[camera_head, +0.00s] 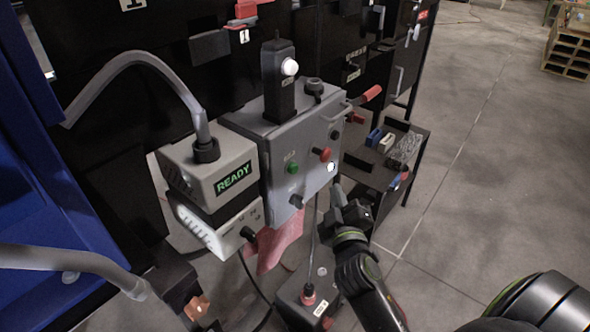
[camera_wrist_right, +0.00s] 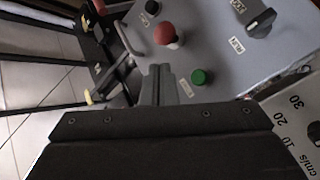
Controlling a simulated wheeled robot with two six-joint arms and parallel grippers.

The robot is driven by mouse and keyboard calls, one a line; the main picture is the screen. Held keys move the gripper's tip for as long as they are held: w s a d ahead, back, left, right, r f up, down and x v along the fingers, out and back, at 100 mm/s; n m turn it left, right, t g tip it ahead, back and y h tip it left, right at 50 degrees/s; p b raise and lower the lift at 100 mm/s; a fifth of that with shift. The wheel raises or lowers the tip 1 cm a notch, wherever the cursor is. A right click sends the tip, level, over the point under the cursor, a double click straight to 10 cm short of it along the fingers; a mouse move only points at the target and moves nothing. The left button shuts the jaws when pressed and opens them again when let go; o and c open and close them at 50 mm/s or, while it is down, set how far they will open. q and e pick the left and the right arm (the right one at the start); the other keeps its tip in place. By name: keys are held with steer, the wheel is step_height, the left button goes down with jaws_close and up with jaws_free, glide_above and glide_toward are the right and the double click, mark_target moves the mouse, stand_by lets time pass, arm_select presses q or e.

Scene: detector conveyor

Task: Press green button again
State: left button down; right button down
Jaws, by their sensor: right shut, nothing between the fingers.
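The green button (camera_head: 292,167) is on the front of a grey control box (camera_head: 316,150), left of a red mushroom button (camera_head: 322,154). In the right wrist view the green button (camera_wrist_right: 202,76) and the red button (camera_wrist_right: 168,35) lie just beyond my fingers. My right gripper (camera_head: 336,192) is shut and empty, in front of the box's lower right part. In the wrist view its fingertips (camera_wrist_right: 159,72) point at the panel between the red and green buttons, nearer the green one. I cannot tell the gap to the panel. My left gripper is not in view.
A display unit reading READY (camera_head: 235,179) stands left of the box. A shelf with small items (camera_head: 388,148) is behind my right gripper. A pedestal box (camera_head: 305,295) is below. Open floor lies right.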

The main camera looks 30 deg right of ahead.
mark_target(294, 169)
arm_select(q)
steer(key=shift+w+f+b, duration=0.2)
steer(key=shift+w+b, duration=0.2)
steer(key=shift+b, duration=0.05)
arm_select(e)
steer(key=w+a, duration=0.3)
steer(key=w, duration=0.5)
steer(key=shift+a, duration=0.15)
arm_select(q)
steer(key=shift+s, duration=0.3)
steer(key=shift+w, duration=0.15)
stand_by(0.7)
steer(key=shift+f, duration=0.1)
arm_select(e)
steer(key=shift+w+a, duration=0.15)
steer(key=shift+w, duration=0.2)
